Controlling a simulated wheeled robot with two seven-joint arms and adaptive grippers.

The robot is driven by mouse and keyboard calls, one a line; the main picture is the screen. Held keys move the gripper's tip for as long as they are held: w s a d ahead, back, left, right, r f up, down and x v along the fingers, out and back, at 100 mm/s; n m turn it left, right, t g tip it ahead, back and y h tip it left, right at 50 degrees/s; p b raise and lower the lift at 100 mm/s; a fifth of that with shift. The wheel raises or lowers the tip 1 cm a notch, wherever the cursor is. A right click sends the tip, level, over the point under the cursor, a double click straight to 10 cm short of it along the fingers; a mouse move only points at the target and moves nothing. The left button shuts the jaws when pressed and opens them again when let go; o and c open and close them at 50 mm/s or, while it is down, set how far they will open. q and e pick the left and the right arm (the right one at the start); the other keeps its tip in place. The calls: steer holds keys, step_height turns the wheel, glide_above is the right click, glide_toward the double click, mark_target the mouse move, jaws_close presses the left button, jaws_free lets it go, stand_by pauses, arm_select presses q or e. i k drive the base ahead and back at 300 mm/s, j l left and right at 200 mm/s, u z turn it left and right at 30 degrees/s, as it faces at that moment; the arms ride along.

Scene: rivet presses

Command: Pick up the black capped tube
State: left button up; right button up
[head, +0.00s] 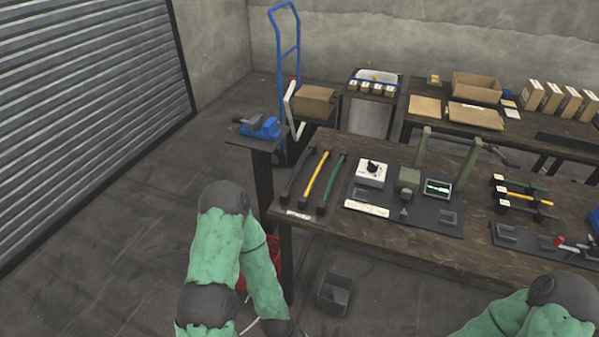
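Three long tubes lie side by side at the left end of the near workbench. The black tube (305,174) is the leftmost, then a yellow tube (319,176) with dark ends and a green tube (331,182). The black tube's caps are hard to tell apart from its body at this size. My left arm, in a green sleeve, runs down at the lower left, off the bench. My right arm shows only at the bottom right corner. Both grippers are out of view, and neither arm touches a tube.
The near workbench (385,232) carries a white box with a knob (371,173), a green press (409,180) and more tubes in a rack (525,196). A blue vise (262,127) stands on a post at the left. A grey bin (334,292) sits on the floor.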

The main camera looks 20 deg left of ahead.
mark_target(285, 196)
steer(key=z, duration=3.45)
steer(key=u, duration=4.15)
steer(key=i+u, duration=0.55)
steer(key=k+l, duration=0.05)
